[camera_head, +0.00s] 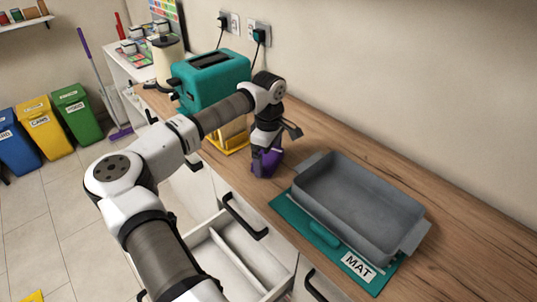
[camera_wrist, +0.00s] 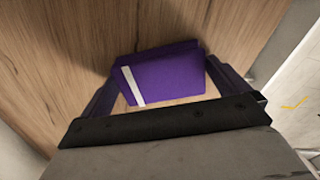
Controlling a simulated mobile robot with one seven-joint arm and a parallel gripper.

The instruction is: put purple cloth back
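A purple cloth (camera_head: 270,160) with a white stripe lies on the wooden counter, left of the grey tray. It looks folded in the wrist view (camera_wrist: 170,75). My gripper (camera_head: 266,152) points down over it and partly hides it in the head view. In the wrist view, my gripper's dark fingers (camera_wrist: 163,88) are spread wide, one on each side of the cloth. Whether either finger touches the cloth is unclear.
A grey tray (camera_head: 350,230) sits on a teal mat (camera_head: 290,212) labelled MAT. A teal toaster (camera_head: 222,85) and a yellow item (camera_head: 236,140) stand behind my gripper. An open white drawer (camera_head: 240,255) juts out below the counter. Counter beyond the tray is clear.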

